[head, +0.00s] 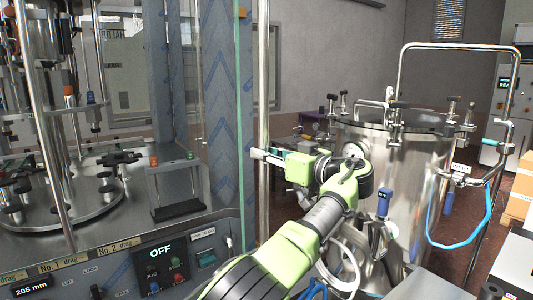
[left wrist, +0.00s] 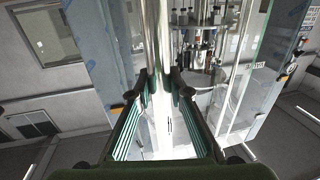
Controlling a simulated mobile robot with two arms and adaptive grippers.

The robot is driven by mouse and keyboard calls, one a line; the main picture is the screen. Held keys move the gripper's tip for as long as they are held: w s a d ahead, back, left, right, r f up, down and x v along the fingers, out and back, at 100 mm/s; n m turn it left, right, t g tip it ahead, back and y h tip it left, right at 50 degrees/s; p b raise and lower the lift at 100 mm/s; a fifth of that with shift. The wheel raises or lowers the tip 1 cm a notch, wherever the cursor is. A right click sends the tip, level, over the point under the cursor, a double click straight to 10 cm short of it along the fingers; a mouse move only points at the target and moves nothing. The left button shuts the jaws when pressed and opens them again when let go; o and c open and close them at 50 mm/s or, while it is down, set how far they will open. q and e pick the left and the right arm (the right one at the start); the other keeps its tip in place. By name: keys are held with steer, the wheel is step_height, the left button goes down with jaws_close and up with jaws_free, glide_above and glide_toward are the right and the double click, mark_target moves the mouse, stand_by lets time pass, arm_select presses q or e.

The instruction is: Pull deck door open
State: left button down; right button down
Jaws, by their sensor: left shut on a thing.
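The deck door's long vertical metal handle bar (head: 263,60) stands beside the blue-grey film-wrapped frame (head: 225,100) of the machine, left of centre in the head view. My left gripper (head: 262,153) reaches in from the lower right and is shut on this bar at about mid-height. In the left wrist view the bar (left wrist: 157,50) runs up between the two green-ribbed fingers (left wrist: 158,82). A clear pane shows near the frame, but its edges and how far the door is open are hard to tell. My right gripper is not in view.
A steel tank (head: 405,180) with clamps, a tall pipe and a blue hose (head: 462,240) stands close to the right of my arm. The machine's control panel (head: 165,268), reading OFF, is at the lower left. Cardboard boxes (head: 518,195) are at the far right.

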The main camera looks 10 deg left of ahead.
arm_select(q)
steer(key=shift+r, duration=0.45)
steer(key=c, duration=2)
jaws_free()
steer(key=shift+a, duration=0.1)
steer(key=shift+o, duration=0.6)
steer(key=shift+w+a+f, duration=0.1)
steer(key=shift+a+f, duration=0.15)
steer(key=shift+f, duration=0.05)
steer(key=v, duration=1.2)
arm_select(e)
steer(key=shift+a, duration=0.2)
